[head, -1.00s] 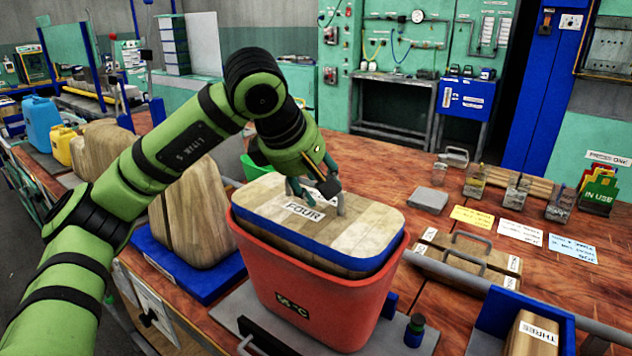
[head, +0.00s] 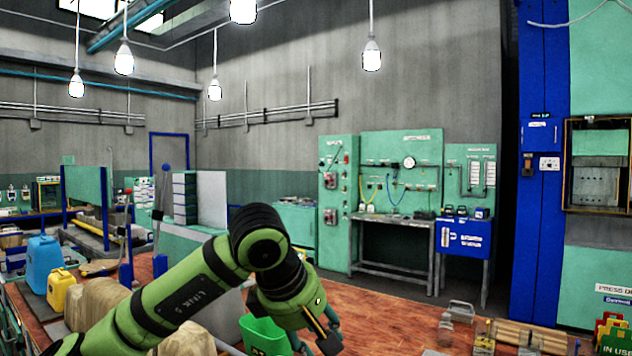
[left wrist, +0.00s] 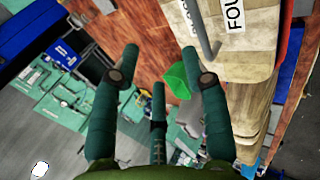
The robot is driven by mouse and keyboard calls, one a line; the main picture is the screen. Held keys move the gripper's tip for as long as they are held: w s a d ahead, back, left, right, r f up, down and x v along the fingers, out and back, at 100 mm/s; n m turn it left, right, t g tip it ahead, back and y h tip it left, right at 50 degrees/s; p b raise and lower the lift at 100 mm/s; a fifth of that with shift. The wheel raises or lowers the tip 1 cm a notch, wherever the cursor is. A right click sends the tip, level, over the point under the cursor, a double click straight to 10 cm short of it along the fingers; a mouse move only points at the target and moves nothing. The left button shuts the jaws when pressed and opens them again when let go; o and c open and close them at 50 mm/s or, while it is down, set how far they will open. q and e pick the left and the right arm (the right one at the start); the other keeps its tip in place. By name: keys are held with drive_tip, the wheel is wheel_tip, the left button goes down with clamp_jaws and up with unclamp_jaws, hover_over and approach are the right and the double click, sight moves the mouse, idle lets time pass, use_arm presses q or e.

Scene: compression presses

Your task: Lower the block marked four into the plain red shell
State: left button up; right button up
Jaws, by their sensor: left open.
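The block marked FOUR (left wrist: 252,38) shows at the upper right of the left wrist view, with its white label and grey handle (left wrist: 207,38). A red strip, likely the rim of the plain red shell (left wrist: 291,40), shows beside it at the right edge. How deep the block sits in the shell cannot be told. My left gripper (left wrist: 160,68) is open and empty, with its fingers apart and clear of the handle. In the head view the left gripper (head: 322,337) is at the bottom edge, partly cut off. The block and shell are below that view. My right gripper is not in view.
A green bin (head: 262,334) stands just behind my left gripper. Pale wooden forms (head: 98,305), a blue jug (head: 44,263) and a yellow can (head: 61,291) are at the left. A grey handled piece (head: 461,311) is at the right. The bench top (head: 365,310) between is mostly clear.

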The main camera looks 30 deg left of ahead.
use_arm(q)
wheel_tip(320, 180, up, 22)
drive_tip(key=p, duration=1)
drive_tip(key=shift+w+f, duration=0.1)
